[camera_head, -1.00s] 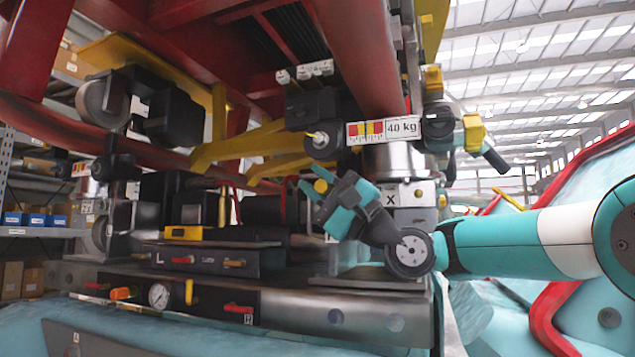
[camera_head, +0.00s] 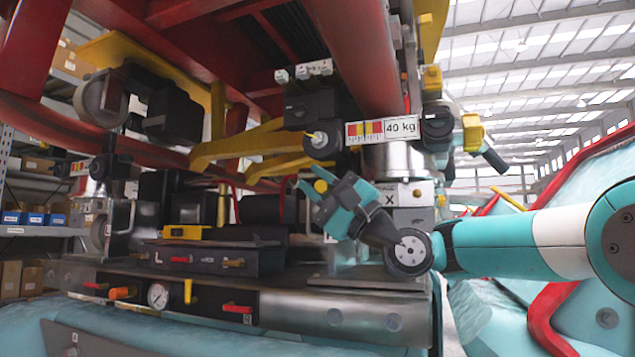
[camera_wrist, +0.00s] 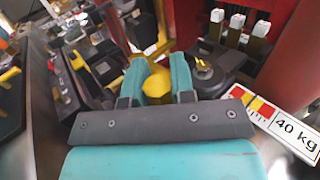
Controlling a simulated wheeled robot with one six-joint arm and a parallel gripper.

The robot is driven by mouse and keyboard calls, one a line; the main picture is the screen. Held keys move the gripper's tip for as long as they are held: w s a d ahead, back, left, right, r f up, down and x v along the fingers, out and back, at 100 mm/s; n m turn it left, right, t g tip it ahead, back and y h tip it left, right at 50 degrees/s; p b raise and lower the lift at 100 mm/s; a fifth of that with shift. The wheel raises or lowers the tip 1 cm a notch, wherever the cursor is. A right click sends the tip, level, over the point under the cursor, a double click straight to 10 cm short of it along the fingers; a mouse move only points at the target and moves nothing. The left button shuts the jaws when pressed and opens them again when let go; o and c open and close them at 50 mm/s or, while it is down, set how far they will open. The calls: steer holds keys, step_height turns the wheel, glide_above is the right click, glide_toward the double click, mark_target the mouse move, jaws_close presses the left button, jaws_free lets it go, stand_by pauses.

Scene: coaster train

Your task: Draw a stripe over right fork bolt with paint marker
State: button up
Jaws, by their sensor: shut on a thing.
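My gripper (camera_head: 313,181) has teal and dark fingers and is shut on a yellow thing, seemingly the paint marker (camera_head: 320,186). In the wrist view the marker's yellow end (camera_wrist: 157,86) shows between the two fingers; its tip is hidden. A dark round hub with a small yellowish centre, perhaps the right fork bolt (camera_head: 317,138), sits left of the 40 kg label. It also shows in the wrist view (camera_wrist: 203,68), just right of the fingers. My gripper is below this hub in the head view and appears apart from it.
The 40 kg label (camera_head: 383,130) and red frame (camera_head: 352,55) are close above my gripper. A yellow bar (camera_head: 240,147) crosses to the left. A dark tray with red and yellow handles (camera_head: 215,258) lies lower left. A metal block (camera_head: 408,195) stands behind my wrist.

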steer(key=shift+w+a, duration=0.1)
steer(key=shift+a, duration=0.2)
steer(key=shift+s+a+b, duration=0.25)
steer(key=shift+s+a, duration=0.05)
steer(key=shift+s, duration=0.5)
steer(key=shift+s+a+b, duration=0.2)
steer(key=shift+s+a, duration=0.1)
steer(key=shift+s, duration=0.45)
steer(key=shift+s+a+b, duration=0.25)
steer(key=shift+s+a, duration=0.05)
steer(key=shift+s, duration=0.5)
